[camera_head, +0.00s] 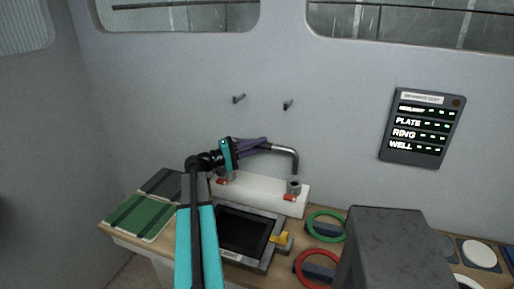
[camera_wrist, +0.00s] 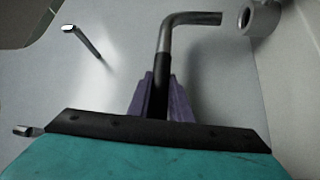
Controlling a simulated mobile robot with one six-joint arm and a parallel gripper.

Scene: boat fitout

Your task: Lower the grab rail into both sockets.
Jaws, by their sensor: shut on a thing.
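The grab rail (camera_head: 286,148) is a grey metal bar with a bent-down end. My gripper (camera_head: 262,143) has purple fingers shut on the rail's dark grip section. In the wrist view my gripper (camera_wrist: 163,98) also closes on the rail (camera_wrist: 186,19), whose bent end points toward a round socket (camera_wrist: 245,18) without touching it. In the head view the right socket (camera_head: 294,187) stands on a white block (camera_head: 262,192), below the rail's right end, with a gap between them. The left socket (camera_head: 223,176) is partly hidden behind my wrist, and the rail's left end is hidden.
Two pegs (camera_head: 238,99) (camera_head: 288,104) stick out of the wall above. A dark framed tray (camera_head: 273,252) lies in front of the block. Green (camera_head: 326,240) and red rings lie to the right, beside a large grey box (camera_head: 390,235). A green mat (camera_head: 137,219) lies left.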

